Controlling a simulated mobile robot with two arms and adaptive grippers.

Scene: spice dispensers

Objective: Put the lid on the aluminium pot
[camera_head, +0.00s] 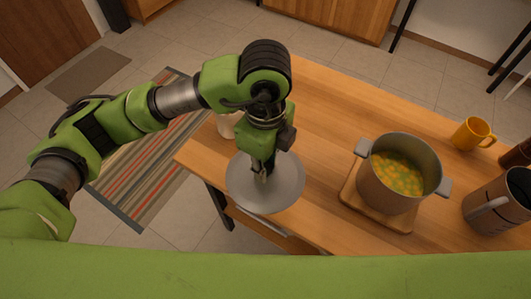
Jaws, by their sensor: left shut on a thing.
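The round grey lid (283,192) is at the left front part of the wooden table. My left gripper (263,175) is above its middle, pointing down, and is shut on it, likely at a knob that the fingers hide. I cannot tell whether the lid rests on the table or is a little above it. The aluminium pot (374,196) stands open to the right of the lid, with a side handle at each side and orange and green pieces of food inside. My right gripper is not in view.
The pot stands on a wooden board (352,205). A yellow mug (471,134) is behind it to the right, and a metal jug (492,207) is at the right edge. A pale object (226,126) is partly hidden behind my left arm. The tabletop between lid and pot is clear.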

